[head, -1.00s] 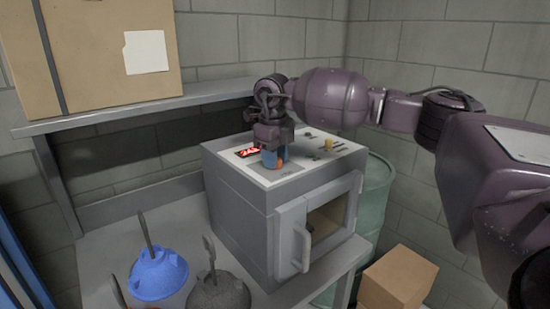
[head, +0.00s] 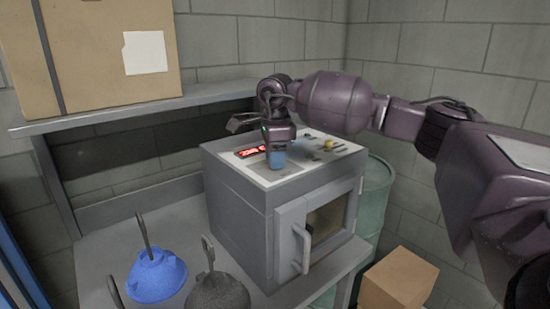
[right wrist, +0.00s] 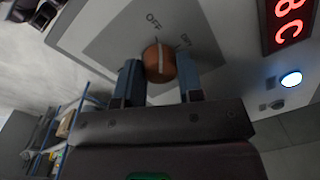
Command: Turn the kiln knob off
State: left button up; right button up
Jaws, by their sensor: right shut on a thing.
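The grey kiln (head: 240,205) stands on the table with its control panel on top and its front door (head: 292,238) slightly ajar. My right gripper (head: 276,160) is over the panel, pointing down, with its blue fingers at the panel surface. In the right wrist view, the round orange knob (right wrist: 158,62) with a white line sits between the fingertips of my right gripper (right wrist: 159,80), which is shut on it. The white line runs up toward the OFF label (right wrist: 153,20); an ON label (right wrist: 186,40) is to its right. My left gripper is not in view.
A lit red display (head: 250,151) is beside the gripper; a yellow part (head: 328,144) is on the panel's right. A blue hood-like piece (head: 157,274) and a dark one (head: 218,292) stand left of the kiln. A shelf with a cardboard box (head: 95,50) is behind.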

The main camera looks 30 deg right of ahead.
jog(key=shift+r+n, duration=0.15)
jog(key=shift+n, duration=0.75)
jog(key=o, duration=0.9)
jog(key=r, duration=0.7)
jog(key=r+b, duration=0.1)
jog(key=r, duration=0.2)
jog(key=shift+s+r, duration=0.25)
jog(key=shift+r, duration=0.1)
